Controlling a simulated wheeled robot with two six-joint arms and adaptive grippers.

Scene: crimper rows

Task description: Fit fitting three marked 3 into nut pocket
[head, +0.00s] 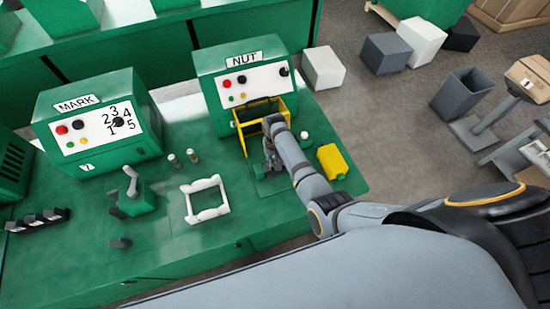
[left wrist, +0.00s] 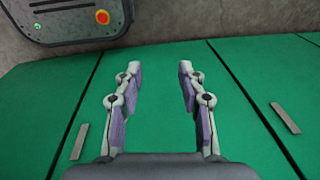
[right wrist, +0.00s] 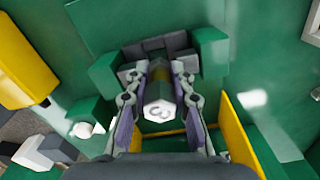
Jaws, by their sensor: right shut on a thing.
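My right gripper (right wrist: 160,100) is shut on fitting three (right wrist: 160,112), a pale hex-ended piece with a 3 on its face and a brass-coloured part beyond. Green blocks (right wrist: 210,48) and grey jaw-like parts (right wrist: 133,75) stand around the fitting's far end; I cannot tell whether it is seated in the pocket. In the head view my right gripper (head: 271,155) is low in front of the NUT machine (head: 222,66), by its yellow guard, and hides the fitting and pocket. My left gripper (left wrist: 158,75) is open and empty above a green surface.
Two small fittings (head: 174,160) stand left of the NUT machine. A white frame (head: 187,207) and a small green lever press (head: 139,204) are on the bench. The MARK machine (head: 100,95) is at left. A yellow block (head: 332,161) lies right of my right arm.

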